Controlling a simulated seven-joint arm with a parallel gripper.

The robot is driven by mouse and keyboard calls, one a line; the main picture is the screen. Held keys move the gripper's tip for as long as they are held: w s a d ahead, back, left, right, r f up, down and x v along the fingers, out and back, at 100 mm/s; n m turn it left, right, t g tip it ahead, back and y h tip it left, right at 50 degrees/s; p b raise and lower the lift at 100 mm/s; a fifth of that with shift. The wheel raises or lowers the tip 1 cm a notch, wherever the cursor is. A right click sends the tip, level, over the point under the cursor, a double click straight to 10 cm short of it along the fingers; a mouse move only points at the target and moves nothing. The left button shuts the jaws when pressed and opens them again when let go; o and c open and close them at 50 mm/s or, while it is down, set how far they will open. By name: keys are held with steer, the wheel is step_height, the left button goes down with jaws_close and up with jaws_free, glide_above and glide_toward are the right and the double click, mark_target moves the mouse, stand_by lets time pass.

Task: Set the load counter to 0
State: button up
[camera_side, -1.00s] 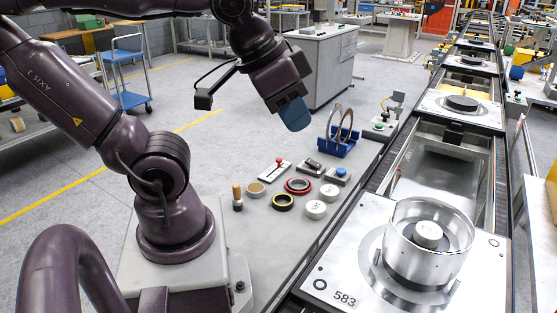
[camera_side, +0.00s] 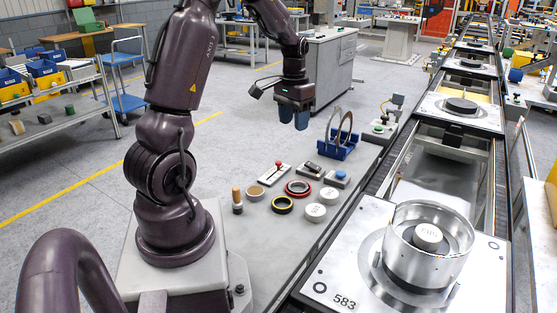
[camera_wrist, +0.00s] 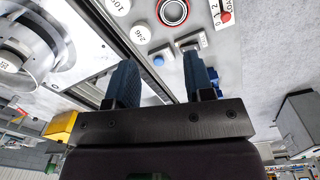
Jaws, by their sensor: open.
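The load counter is a small white plate with a red knob (camera_side: 277,168) on the grey table, near its far left part. In the wrist view the red knob (camera_wrist: 226,17) sits at the top right, beside small digits and partly cut-off lettering that seems to read LOAD. I cannot tell for sure which digit the knob stands at. My gripper (camera_side: 293,113) hangs above and beyond the plate, pointing down, apart from everything. In the wrist view its two blue fingers (camera_wrist: 160,78) are spread, with nothing between them.
A grey block with a blue button (camera_side: 340,176), a dark-topped switch box (camera_side: 312,167), rings (camera_side: 298,188) and white numbered discs (camera_side: 315,212) lie close to the plate. A blue stand (camera_side: 338,149) holds upright rings. A conveyor pallet (camera_side: 335,275) carries a metal housing (camera_side: 430,255) at right.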

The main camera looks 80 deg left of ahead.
steer(key=m, duration=0.1)
glide_above(279, 162)
steer(key=s+d, duration=0.2)
steer(key=d, duration=0.1)
step_height(279, 162, down, 8)
steer(key=w+a+m, duration=0.2)
steer(key=a+m, duration=0.1)
steer(key=m, duration=0.1)
step_height(279, 162, down, 12)
steer(key=shift+a+r, duration=0.1)
jaws_close()
